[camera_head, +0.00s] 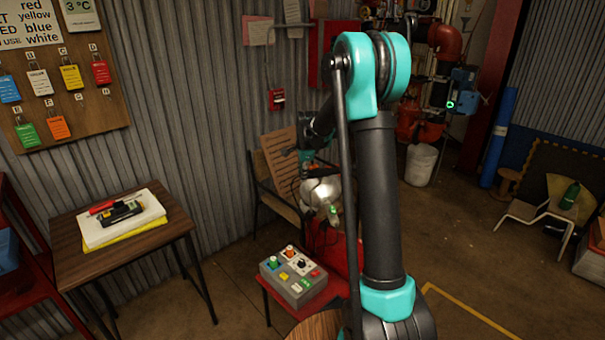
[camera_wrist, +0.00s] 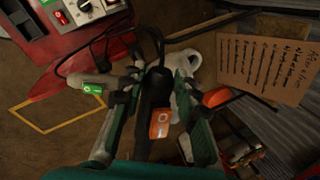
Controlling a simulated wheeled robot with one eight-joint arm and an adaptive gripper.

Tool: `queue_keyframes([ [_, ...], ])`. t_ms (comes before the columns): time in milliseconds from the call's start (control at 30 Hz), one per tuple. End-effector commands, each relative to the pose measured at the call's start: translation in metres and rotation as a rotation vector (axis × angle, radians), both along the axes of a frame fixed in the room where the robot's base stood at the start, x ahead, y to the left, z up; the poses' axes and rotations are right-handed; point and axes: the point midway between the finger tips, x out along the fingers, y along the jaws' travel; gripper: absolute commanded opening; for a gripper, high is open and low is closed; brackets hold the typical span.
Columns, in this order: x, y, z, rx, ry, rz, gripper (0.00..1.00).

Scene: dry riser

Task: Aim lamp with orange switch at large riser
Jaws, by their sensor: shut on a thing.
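My gripper (camera_wrist: 160,72) is around a dark lamp handle (camera_wrist: 153,95) with an orange switch (camera_wrist: 160,123), a finger on each side of it. In the head view my gripper (camera_head: 312,168) is beyond my arm, above the red stand, and is partly hidden. A pale silvery lamp head (camera_head: 321,191) shows just below it. A second lamp arm with a green switch (camera_wrist: 93,89) lies left of the fingers in the wrist view. Red riser pipes (camera_head: 408,121) stand at the back right, partly behind my arm. Which way the held lamp points is unclear.
A grey control box (camera_head: 293,279) with coloured switches sits on a red stand. A notice board (camera_head: 283,152) leans on a chair behind the lamps. A wooden table (camera_head: 62,262) stands left. Open floor (camera_head: 465,255) lies to the right.

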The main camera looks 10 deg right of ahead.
Motion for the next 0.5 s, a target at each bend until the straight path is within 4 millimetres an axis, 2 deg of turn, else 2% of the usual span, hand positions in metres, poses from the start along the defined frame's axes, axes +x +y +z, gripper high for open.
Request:
queue_keyframes([
  [267, -0.002, 0.0, 0.0, 0.001, 0.0, 0.02, 0.0],
  [500, -0.01, -0.003, 0.0, 0.001, 0.001, 0.132, 0.0],
])
